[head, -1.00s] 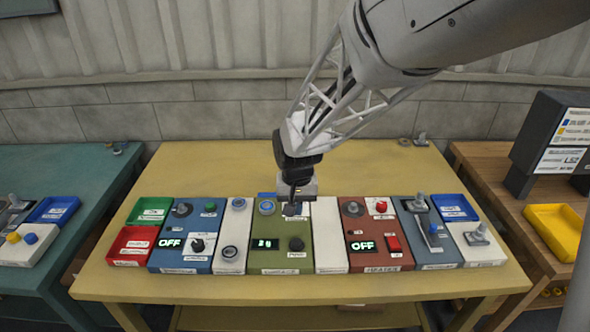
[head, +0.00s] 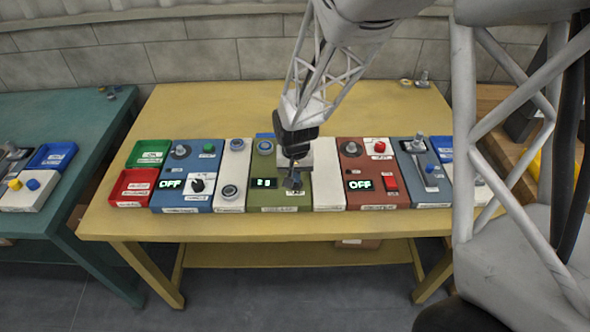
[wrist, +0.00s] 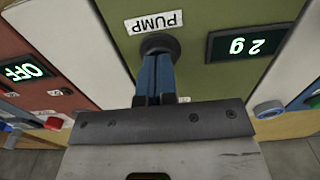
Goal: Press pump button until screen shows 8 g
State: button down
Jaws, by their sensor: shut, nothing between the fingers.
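The green pump panel (head: 267,198) sits mid-row on the yellow table. Its dark round pump button (wrist: 160,42) is beside the upside-down PUMP label (wrist: 154,22) in the wrist view. The lit screen (wrist: 243,45) appears upside down there and seems to read 2 g; its digits are too small in the head view (head: 264,183). My gripper (wrist: 158,58) is shut and empty, its blue fingertips at the button, overlapping its near edge. I cannot tell whether they touch it or press it down. In the head view my gripper (head: 293,184) mostly covers the button.
A blue panel (head: 190,155) and a white panel (head: 232,170) lie left of the green one. A blank white panel (head: 327,185) and a red-brown heater panel (head: 377,186) lie right. Both OFF screens are lit. The table behind the row is mostly clear.

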jog(key=shift+f, duration=0.1)
jog(key=shift+s+f, duration=0.15)
jog(key=shift+f, duration=1.15)
jog(key=shift+d+r, duration=0.1)
notch_tip(320, 180, up, 14)
jog(key=shift+w+r, duration=0.25)
jog(key=shift+w, duration=0.05)
jog(key=shift+r, duration=0.15)
dwell(0.5)
jog(key=shift+s+r, duration=0.15)
jog(key=shift+r, duration=0.7)
jog(key=shift+f, duration=0.1)
